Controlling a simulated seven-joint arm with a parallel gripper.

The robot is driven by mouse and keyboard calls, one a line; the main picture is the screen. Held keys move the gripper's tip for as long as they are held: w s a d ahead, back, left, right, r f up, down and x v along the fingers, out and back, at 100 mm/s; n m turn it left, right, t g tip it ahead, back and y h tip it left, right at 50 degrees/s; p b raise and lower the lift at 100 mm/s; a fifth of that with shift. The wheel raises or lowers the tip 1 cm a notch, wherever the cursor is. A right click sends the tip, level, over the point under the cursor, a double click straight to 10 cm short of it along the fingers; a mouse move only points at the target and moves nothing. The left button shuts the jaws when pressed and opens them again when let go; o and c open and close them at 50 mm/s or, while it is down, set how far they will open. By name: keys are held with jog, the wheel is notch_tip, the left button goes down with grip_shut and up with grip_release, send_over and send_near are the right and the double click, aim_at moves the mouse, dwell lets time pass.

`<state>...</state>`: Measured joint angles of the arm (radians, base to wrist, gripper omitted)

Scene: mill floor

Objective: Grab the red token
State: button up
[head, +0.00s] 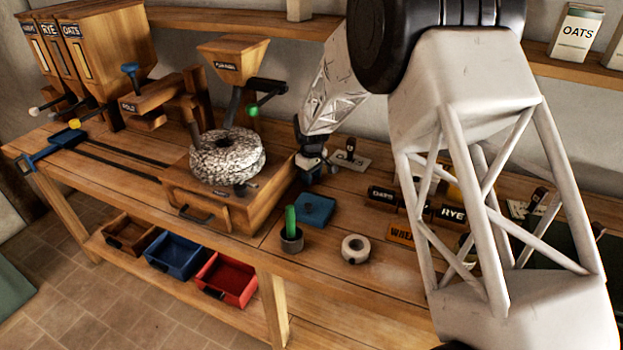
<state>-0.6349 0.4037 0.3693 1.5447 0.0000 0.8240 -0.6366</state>
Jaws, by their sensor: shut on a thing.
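My gripper (314,168) is small in the head view, pointing down behind the right corner of the mill's wooden base (240,208). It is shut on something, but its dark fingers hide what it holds. I cannot make out a red token anywhere. A pale card (351,161) with a small dark piece on it lies just right of the gripper. The only large red thing is an open red bin (227,279) on the lower shelf.
The millstone (228,157) stands left of my gripper. A blue square tray (314,209), a cup with a green stick (291,237) and a pale ring (355,249) are in front. Labelled blocks (381,194) lie to the right, partly behind my arm.

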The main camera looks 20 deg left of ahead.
jog(key=shift+r, duration=0.1)
notch_tip(320, 180, up, 18)
dwell(0.7)
